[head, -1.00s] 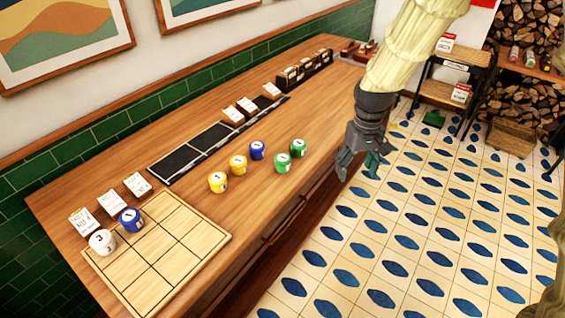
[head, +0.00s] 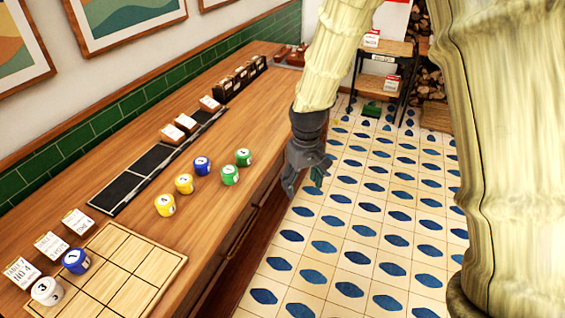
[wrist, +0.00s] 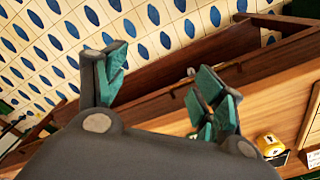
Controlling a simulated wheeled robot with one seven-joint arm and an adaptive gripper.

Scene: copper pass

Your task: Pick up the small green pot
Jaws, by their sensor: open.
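Two green pots with white number labels stand upright on the wooden counter: a nearer green pot (head: 230,175) and a farther green pot (head: 244,157). The farther one looks slightly smaller, but distance may account for that. My gripper (head: 304,185) hangs to their right, past the counter's front edge and over the tiled floor, apart from both. In the wrist view my gripper (wrist: 162,85) is open and empty, its teal finger pads wide apart. No green pot is visible there; a yellow pot (wrist: 270,145) shows at the lower right.
Two yellow pots (head: 184,184) and a blue pot (head: 202,166) stand left of the green ones. A gridded wooden board (head: 120,268) lies at the near end, with a white pot (head: 46,291) and another blue pot (head: 76,261) by it. Black mats (head: 150,160) line the back.

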